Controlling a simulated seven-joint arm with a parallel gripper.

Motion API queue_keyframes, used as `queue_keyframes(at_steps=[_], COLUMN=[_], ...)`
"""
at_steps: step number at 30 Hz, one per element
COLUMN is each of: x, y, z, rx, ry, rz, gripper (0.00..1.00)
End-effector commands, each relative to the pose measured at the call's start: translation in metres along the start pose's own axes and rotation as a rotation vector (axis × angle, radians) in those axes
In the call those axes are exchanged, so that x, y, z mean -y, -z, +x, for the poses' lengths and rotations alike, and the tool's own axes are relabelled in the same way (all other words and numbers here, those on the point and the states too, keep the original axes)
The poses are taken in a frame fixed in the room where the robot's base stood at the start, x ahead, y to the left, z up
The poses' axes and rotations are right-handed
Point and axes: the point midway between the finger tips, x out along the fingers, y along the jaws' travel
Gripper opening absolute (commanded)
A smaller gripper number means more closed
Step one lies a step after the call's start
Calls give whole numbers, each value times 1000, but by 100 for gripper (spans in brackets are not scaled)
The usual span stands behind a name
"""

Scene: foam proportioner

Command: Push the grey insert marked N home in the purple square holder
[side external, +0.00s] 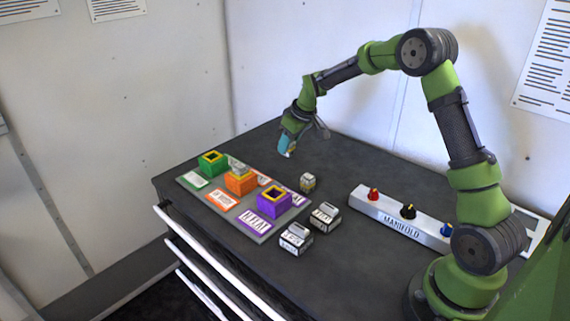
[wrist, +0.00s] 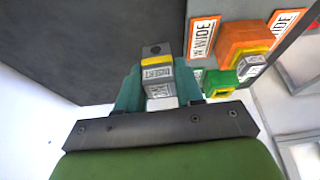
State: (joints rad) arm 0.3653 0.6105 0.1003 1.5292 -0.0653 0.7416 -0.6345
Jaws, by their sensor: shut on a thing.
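My gripper (side external: 289,146) is raised over the back of the table, behind the holders. In the wrist view my gripper (wrist: 158,92) is shut on a grey insert (wrist: 158,76) with a yellow band, a dark round spot and a label reading INSERT. I cannot read an N on it. The purple square holder (side external: 273,206) stands at the front right of the grey board, its yellow-rimmed top showing a dark opening. The held insert is well apart from it. Another small grey insert (side external: 308,183) with a yellowish band stands on the table right of the holders; its mark is unreadable.
Two grey labelled blocks, one nearer (side external: 296,239) and one farther (side external: 325,217), stand right of the board. A manifold (side external: 400,218) with knobs lies farther right.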

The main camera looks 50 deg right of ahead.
Motion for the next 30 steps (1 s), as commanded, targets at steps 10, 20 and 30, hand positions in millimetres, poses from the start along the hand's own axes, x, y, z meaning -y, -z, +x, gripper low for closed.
queue_keyframes(at_steps=[10, 20, 30], x=[79, 145, 143], y=[13, -38, -48], z=[-48, -71, -58], rx=[-23, -4, 2], ry=[13, -18, -27], rz=[-117, -21, 57], gripper=[3, 3, 3])
